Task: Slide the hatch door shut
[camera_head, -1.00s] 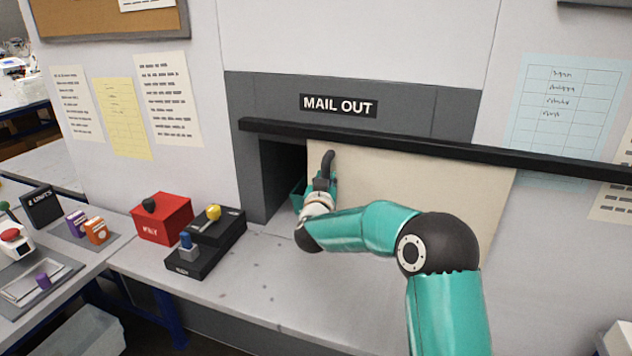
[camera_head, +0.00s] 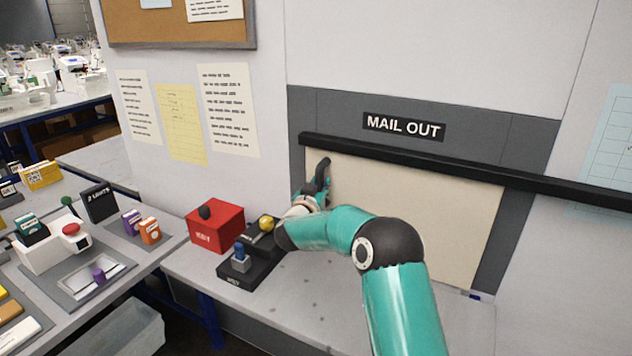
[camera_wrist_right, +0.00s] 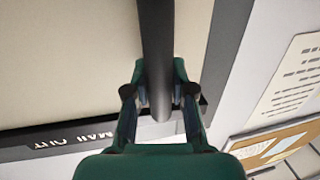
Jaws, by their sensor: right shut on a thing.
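The cream hatch door (camera_head: 415,200) hangs under a black rail (camera_head: 450,171) below the MAIL OUT sign (camera_head: 403,127). It covers the hatch opening; no dark gap shows at its left edge. A dark upright handle (camera_head: 322,175) stands near the door's left edge. My right gripper (camera_head: 318,190) is at this handle. In the right wrist view, the gripper (camera_wrist_right: 158,100) is shut on the handle (camera_wrist_right: 156,50), a dark bar between its fingers. The arm hides part of the door's lower left. My left gripper is not in view.
A red box (camera_head: 215,226) and a black tray (camera_head: 255,262) with a yellow knob and a blue piece stand on the counter left of my arm. A white device with a red button (camera_head: 50,245) is further left. The counter right of the tray is mostly clear.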

